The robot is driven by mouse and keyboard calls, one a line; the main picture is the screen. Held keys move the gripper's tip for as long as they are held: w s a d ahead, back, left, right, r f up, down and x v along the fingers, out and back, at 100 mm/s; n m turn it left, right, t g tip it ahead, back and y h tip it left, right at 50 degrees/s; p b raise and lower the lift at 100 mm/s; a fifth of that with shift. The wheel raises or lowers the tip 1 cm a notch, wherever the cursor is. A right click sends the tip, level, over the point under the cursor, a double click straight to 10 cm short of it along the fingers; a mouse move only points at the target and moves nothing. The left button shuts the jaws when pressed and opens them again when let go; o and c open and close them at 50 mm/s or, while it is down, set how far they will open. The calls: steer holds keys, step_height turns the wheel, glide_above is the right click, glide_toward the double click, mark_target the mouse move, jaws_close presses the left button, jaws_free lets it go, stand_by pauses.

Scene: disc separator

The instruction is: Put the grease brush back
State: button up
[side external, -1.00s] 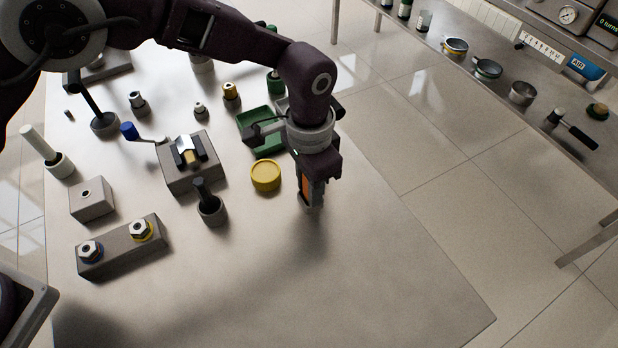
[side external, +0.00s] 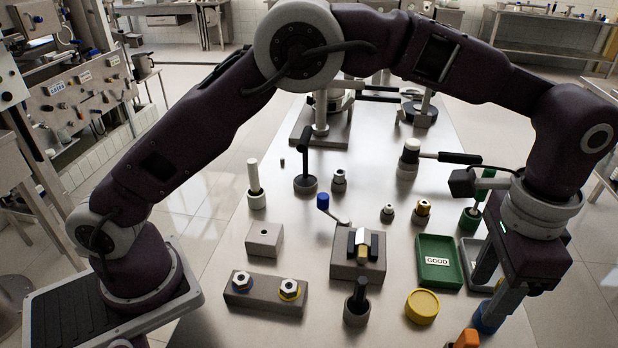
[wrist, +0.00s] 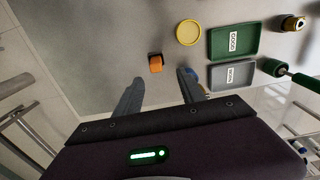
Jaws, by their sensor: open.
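My gripper (wrist: 161,78) is open, its two fingers apart with nothing seen between them. It hangs over the front right of the table. An orange piece (wrist: 156,63) shows just beyond the fingertips in the wrist view, and at the bottom edge of the side view (side external: 466,339), where it is cut off. I cannot tell whether it is the grease brush or part of it. A blue piece (side external: 486,317) shows by a finger, partly hidden. A round yellow lid or tin (side external: 422,306) lies left of the gripper.
A green GOOD tray (side external: 438,275) and a grey tray (wrist: 232,75) lie beside the gripper. A green-handled tool (side external: 483,188) stands in a green cup. A clamp block (side external: 358,266) and a two-nut block (side external: 264,304) stand further left.

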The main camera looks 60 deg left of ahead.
steer(key=s+a+r+n+t, duration=0.2)
steer(key=s+a+r+n, duration=0.15)
steer(key=a+r, duration=0.55)
steer(key=s+a+r+n+t, duration=0.15)
steer(key=s+a+r, duration=0.4)
steer(key=a, duration=0.65)
steer(key=s+a+f+n+t, duration=0.1)
steer(key=s+a+f, duration=0.1)
steer(key=s+a, duration=0.2)
steer(key=s+a+f+n+t, duration=0.1)
steer(key=s+a, duration=0.3)
steer(key=s, duration=0.5)
steer(key=shift+s+a+f+n, duration=0.2)
steer(key=shift+s+f+n, duration=0.1)
steer(key=shift+f+n, duration=0.4)
steer(key=shift+r, duration=0.2)
